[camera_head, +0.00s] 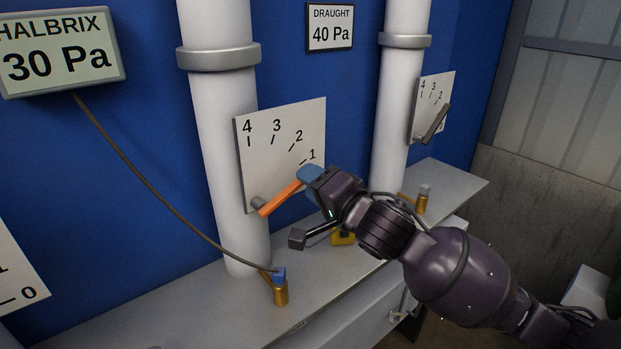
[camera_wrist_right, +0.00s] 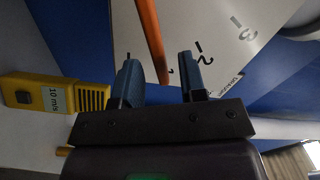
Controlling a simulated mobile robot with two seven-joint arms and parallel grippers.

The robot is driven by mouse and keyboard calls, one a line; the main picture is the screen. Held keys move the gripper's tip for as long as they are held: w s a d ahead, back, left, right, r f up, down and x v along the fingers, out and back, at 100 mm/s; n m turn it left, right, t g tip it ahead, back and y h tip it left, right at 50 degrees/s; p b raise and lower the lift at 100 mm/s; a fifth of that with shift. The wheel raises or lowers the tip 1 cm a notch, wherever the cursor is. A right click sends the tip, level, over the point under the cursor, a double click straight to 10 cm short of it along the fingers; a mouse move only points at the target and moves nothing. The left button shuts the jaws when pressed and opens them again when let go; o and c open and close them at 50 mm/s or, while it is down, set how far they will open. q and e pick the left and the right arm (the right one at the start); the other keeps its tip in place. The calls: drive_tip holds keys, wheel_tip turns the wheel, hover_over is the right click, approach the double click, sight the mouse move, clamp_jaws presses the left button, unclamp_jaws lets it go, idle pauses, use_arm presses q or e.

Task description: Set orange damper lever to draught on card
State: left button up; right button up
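The orange damper lever (camera_head: 281,198) is pivoted at the lower left of a white scale plate (camera_head: 262,140) on the nearer white pipe. It slants up to the right, a little below the 1 mark. My right gripper (camera_head: 310,174) is at its free end. In the right wrist view the lever (camera_wrist_right: 149,35) reaches between the two blue fingers of my right gripper (camera_wrist_right: 164,80), which stand apart with gaps beside it. The draught card (camera_head: 330,27) on the blue wall reads 40 Pa. My left gripper is out of view.
A meter (camera_head: 60,55) at upper left reads 30 Pa; its cable runs to a brass fitting (camera_head: 280,291) on the grey ledge. A yellow device (camera_head: 342,239) stands partly hidden behind my arm. A grey lever (camera_head: 435,123) with its own scale is on the farther pipe.

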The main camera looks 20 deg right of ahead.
drive_tip(key=shift+w+a, duration=0.15)
drive_tip(key=shift+w, duration=0.25)
clamp_jaws()
drive_tip(key=shift+s+a+r+n, duration=0.1)
drive_tip(key=shift+a+r+n, duration=0.1)
drive_tip(key=shift+r+n, duration=0.3)
drive_tip(key=shift+s+a+r+n, duration=0.1)
drive_tip(key=shift+a+r+n, duration=0.1)
drive_tip(key=shift+r+n, duration=0.3)
drive_tip(key=shift+s+a+r+n, duration=0.1)
drive_tip(key=shift+a+r+n, duration=0.2)
drive_tip(key=shift+n, duration=0.35)
drive_tip(key=shift+s+a+r+n, duration=0.1)
drive_tip(key=shift+a+r+n, duration=0.15)
drive_tip(key=shift+n, duration=0.4)
unclamp_jaws()
